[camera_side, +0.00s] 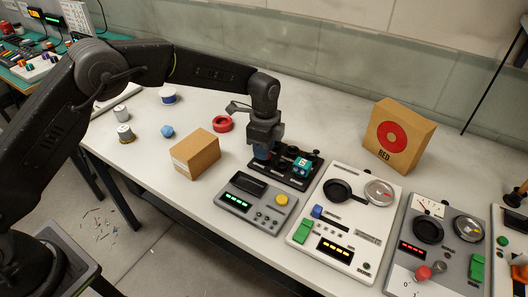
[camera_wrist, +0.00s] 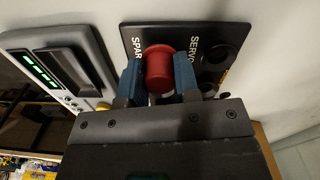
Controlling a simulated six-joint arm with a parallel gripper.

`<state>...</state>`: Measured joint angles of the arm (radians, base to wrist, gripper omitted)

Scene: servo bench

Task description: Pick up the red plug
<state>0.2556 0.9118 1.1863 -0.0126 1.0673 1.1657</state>
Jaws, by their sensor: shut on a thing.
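The red plug (camera_wrist: 158,66) shows in the wrist view between the two blue fingers of my gripper (camera_wrist: 159,82). The fingers are shut on it, one on each side. Behind it is a black panel (camera_wrist: 213,33) with white lettering, "SPAR" cut off on the left and "SERVO" on the right. In the side view my gripper (camera_side: 262,153) points down over the left part of the black panel (camera_side: 285,177). The plug is hidden there by the gripper. I cannot tell whether the plug is seated in the panel or just above it.
A teal block (camera_side: 302,166) sits on the panel close to the right of my gripper. A cardboard box (camera_side: 195,154) stands to the left, with a red ring (camera_side: 223,123) behind it. A grey console (camera_side: 255,203) lies in front. A box marked RED (camera_side: 398,138) stands behind right.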

